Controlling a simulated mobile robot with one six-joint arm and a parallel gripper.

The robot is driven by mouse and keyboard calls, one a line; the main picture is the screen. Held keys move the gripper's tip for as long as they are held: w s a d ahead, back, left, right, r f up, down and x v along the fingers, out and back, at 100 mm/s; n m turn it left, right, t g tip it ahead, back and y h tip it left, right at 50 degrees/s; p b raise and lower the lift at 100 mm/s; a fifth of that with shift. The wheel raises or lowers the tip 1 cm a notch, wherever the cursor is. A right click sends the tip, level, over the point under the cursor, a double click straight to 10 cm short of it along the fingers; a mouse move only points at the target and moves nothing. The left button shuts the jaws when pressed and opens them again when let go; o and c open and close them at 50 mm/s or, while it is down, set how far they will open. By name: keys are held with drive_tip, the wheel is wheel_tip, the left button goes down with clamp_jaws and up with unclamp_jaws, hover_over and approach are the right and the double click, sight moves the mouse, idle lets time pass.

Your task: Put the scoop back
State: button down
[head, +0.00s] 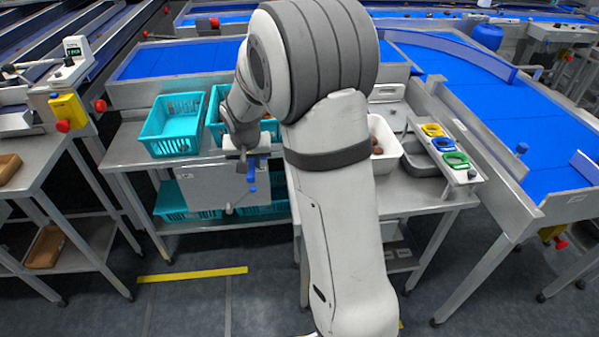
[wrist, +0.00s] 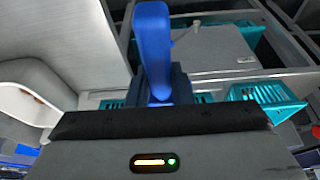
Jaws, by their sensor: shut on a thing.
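The blue scoop (head: 252,187) hangs below my gripper (head: 252,160) in the head view, in front of a grey panel at the near side of the middle table. My gripper is shut on it. In the wrist view a blue handle (wrist: 153,45) stands up from between the dark jaws (wrist: 160,90). The rest of the scoop is hidden or too small to make out. I cannot tell whether the scoop touches the panel (head: 205,188). No holder for the scoop can be made out.
Teal crates (head: 172,128) stand on the table, partly behind my arm, and more (head: 172,203) sit on the shelf below. A white bin (head: 386,150) and a rack with yellow, blue and green rings (head: 443,145) are at the right. Open floor lies in front.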

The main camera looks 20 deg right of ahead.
drive_tip(key=shift+r, duration=0.1)
drive_tip(key=s+d+f, duration=0.1)
drive_tip(key=d+f, duration=0.1)
drive_tip(key=d, duration=0.6)
drive_tip(key=s+d+f, duration=0.2)
drive_tip(key=d, duration=0.6)
wheel_tip(320, 180, down, 6)
drive_tip(key=shift+w+d+r, duration=0.1)
drive_tip(key=shift+w+r, duration=0.05)
drive_tip(key=shift+f, duration=2.45)
drive_tip(key=c, duration=1.3)
unclamp_jaws()
drive_tip(key=shift+r, duration=0.1)
